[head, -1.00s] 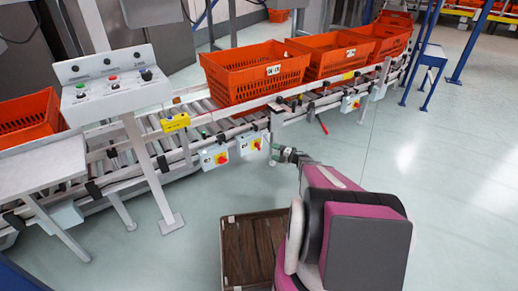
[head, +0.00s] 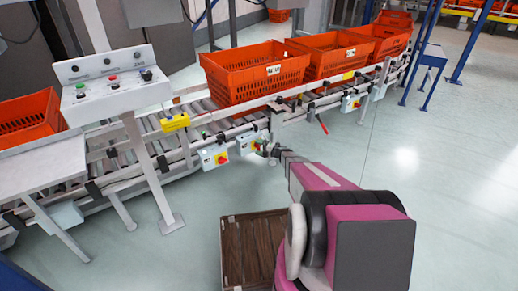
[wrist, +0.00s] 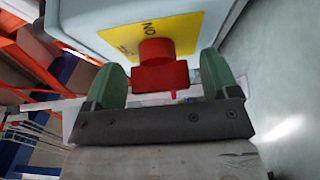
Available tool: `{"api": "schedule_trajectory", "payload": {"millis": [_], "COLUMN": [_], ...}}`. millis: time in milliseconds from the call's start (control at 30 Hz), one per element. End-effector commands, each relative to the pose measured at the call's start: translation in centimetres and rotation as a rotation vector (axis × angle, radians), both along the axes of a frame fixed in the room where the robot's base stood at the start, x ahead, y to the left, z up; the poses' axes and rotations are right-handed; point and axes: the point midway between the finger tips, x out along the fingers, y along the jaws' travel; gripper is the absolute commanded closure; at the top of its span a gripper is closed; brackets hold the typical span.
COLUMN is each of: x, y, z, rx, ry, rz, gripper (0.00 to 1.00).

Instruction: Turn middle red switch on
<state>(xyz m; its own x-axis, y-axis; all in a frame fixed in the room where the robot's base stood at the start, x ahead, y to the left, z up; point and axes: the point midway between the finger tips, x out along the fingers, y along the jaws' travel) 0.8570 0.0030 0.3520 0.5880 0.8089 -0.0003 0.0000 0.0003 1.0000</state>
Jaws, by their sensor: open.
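In the wrist view a red switch (wrist: 160,74) sticks out from a yellow plate (wrist: 130,38) on a pale grey box (wrist: 95,15). The plate's "ON" lettering appears upside down. The wide red handle lies across the picture. My gripper (wrist: 162,80) is open, with one green finger on each side of the handle and a visible gap at both sides. In the head view my gripper (head: 264,149) is at the right side of a switch box (head: 244,144) under the conveyor rail. Its switch is partly hidden there.
Another switch box (head: 214,158) hangs to the left, and one more (head: 350,103) farther right. Orange totes (head: 255,75) stand on the roller conveyor. A control panel (head: 112,83) on a post is at the left. The floor right of my arm is clear.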

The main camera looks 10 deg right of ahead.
Motion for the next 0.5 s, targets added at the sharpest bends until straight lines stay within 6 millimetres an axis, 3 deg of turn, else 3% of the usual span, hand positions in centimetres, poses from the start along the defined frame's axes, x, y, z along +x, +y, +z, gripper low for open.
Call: {"api": "schedule_trajectory", "payload": {"millis": [167, 300, 333, 500], "x": [-0.01, -0.03, -0.03, -0.03], "y": [0.00, 0.00, 0.00, 0.00], "z": [0.00, 0.00, 0.00, -0.02], "rx": [0.000, 0.000, 0.000, 0.003], "ry": [0.000, 0.000, 0.000, 0.002], "rz": [0.000, 0.000, 0.000, 0.000], "gripper": [0.19, 0.65, 0.69, 0.68]}}
